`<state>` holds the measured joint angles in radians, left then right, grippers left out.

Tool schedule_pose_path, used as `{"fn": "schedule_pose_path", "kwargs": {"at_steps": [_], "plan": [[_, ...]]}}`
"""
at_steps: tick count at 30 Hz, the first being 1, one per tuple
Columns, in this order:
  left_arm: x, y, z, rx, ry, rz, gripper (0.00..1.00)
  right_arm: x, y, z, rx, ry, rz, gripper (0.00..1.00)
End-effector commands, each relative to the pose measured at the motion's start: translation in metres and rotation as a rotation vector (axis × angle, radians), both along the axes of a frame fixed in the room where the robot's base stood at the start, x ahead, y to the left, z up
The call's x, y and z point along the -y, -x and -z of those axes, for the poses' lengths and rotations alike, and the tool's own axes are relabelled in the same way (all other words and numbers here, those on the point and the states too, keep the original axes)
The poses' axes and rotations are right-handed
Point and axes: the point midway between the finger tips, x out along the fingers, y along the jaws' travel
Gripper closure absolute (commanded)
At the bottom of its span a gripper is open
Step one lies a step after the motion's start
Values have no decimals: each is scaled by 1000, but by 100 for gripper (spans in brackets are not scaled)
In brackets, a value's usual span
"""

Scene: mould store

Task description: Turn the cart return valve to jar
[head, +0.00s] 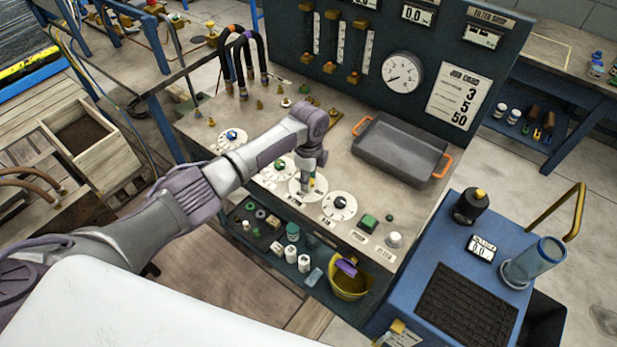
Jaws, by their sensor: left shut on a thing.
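My left arm reaches across the bench from the left. My left gripper (310,183) points down and is shut on the knob of a round white dial plate (295,191). A bit of yellow and green shows at the fingertips; the rest of the knob is hidden. Similar dials stand in the same row: one with a blue knob (232,135), one with a green knob (279,164), and one with a dark knob (340,203). The dial lettering is too small to read, so I cannot tell which setting the held knob points to. My right gripper is not in view.
A grey tray (398,158) with orange handles lies on the bench right of the gripper. Behind it stands a dark panel with a round gauge (402,73) and a job card (460,96). A blue cart (400,298) with a clear cylinder (535,262) stands at the right.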

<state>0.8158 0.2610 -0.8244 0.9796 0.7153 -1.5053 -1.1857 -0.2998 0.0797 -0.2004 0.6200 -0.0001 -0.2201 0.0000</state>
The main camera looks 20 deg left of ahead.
Motion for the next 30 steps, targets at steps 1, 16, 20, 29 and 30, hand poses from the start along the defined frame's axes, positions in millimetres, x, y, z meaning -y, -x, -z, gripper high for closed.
{"fn": "schedule_pose_path", "kwargs": {"at_steps": [1, 16, 20, 29, 30], "plan": [[0, -1, -1, 2, 1, 24, 100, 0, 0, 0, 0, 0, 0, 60], [0, -1, -1, 3, 1, 130, 100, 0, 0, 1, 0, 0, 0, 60], [0, -1, -1, 3, 1, 131, 100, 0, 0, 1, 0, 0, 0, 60], [0, -1, -1, 3, 1, 130, 45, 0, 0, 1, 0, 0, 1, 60], [0, -1, -1, 2, 1, 130, 41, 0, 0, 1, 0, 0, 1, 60]]}}
